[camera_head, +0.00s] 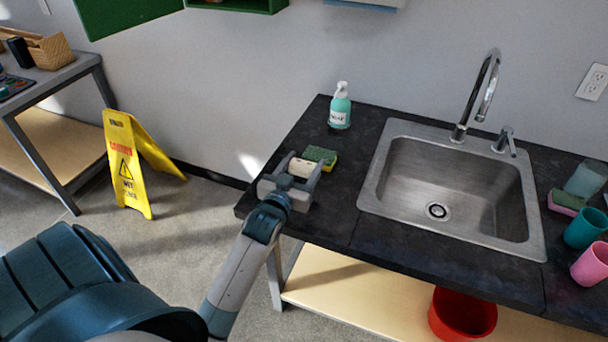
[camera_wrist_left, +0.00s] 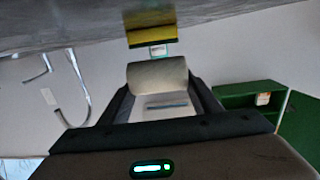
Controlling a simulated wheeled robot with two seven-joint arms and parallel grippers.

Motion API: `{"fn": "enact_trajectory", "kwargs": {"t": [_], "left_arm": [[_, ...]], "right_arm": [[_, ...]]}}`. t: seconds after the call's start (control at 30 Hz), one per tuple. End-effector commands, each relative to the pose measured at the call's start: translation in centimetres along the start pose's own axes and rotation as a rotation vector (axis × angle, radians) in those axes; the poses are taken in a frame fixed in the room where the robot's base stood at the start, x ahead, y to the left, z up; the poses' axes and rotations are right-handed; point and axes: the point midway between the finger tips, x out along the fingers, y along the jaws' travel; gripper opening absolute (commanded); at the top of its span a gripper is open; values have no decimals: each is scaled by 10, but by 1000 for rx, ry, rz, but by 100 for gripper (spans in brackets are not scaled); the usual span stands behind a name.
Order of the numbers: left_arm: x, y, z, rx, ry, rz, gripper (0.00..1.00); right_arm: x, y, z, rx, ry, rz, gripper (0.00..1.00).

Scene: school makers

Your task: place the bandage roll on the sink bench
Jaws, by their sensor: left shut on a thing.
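The bandage roll (camera_head: 301,168) is a pale cream cylinder at the left end of the dark sink bench (camera_head: 335,215). My left gripper (camera_head: 292,180) is shut on it, one finger on each side. In the left wrist view the roll (camera_wrist_left: 157,75) fills the gap between the fingers of my left gripper (camera_wrist_left: 160,95). I cannot tell whether the roll touches the bench top. My right gripper is not in view.
A green and yellow sponge (camera_head: 321,156) lies just beyond the roll. A soap bottle (camera_head: 340,107) stands behind it. The steel sink (camera_head: 450,190) is to the right, with cups (camera_head: 586,228) beyond. Bare bench top lies between the gripper and the sink.

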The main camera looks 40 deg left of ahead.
Motion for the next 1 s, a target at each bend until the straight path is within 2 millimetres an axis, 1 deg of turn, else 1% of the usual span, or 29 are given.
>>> {"fn": "enact_trajectory", "kwargs": {"t": [0.1,0.23,0.4,0.57,0.87,0.9,0.93,0.97,1.0], "left_arm": [[0,0,5,0,-2,0,36],[0,0,20,0,-5,-1,36],[1,0,38,0,-3,0,36],[1,0,40,0,0,0,36],[2,0,44,0,-1,0,36],[2,0,43,0,-1,0,67],[2,0,43,0,-1,0,74],[2,0,43,0,-1,0,76],[2,0,43,0,-1,0,76]], "right_arm": [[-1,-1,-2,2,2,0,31],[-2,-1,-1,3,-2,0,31],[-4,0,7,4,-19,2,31],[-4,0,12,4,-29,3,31],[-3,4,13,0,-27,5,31],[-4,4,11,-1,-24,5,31],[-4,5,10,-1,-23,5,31],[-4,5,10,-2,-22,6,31],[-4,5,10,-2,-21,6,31]]}}
